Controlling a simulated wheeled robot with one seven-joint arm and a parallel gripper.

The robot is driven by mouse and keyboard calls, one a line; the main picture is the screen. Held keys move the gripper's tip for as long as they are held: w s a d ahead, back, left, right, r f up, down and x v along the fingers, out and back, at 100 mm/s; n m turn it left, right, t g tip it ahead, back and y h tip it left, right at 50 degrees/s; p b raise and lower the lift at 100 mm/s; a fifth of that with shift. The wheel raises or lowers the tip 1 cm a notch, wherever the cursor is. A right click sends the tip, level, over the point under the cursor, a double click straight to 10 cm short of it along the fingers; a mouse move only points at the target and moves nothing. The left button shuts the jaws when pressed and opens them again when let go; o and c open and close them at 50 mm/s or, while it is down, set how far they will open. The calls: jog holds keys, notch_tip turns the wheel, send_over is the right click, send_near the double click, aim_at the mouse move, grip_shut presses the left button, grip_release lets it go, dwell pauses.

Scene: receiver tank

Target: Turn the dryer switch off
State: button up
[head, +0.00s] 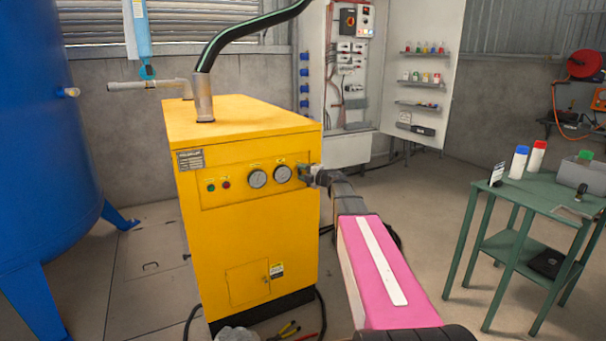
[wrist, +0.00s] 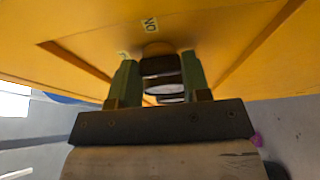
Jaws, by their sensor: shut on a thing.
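The dryer is a yellow cabinet (head: 228,238) with a control panel on its upper front. The panel has a green and a red lamp (head: 226,184) and two round gauges (head: 257,178). The dryer switch (wrist: 160,66) is a dark knob on the yellow panel in the wrist view, with a small "ON" label (wrist: 149,25) beside it. My gripper (head: 304,172) is at the panel's right end and hides the switch in the head view. In the wrist view its two greenish fingers (wrist: 160,72) stand on either side of the knob, shut on it.
A blue tank (head: 40,130) stands at the left. A green table (head: 540,200) with bottles is at the right. An open electrical cabinet (head: 345,80) is behind. Pliers (head: 288,329) and a cable lie on the floor in front of the dryer.

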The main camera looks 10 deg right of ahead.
jog(key=o, duration=0.6)
jog(key=shift+o, duration=0.2)
jog(key=shift+s, duration=0.1)
jog(key=v, duration=1)
jog(key=shift+s+d, duration=0.2)
jog(key=shift+d, duration=0.05)
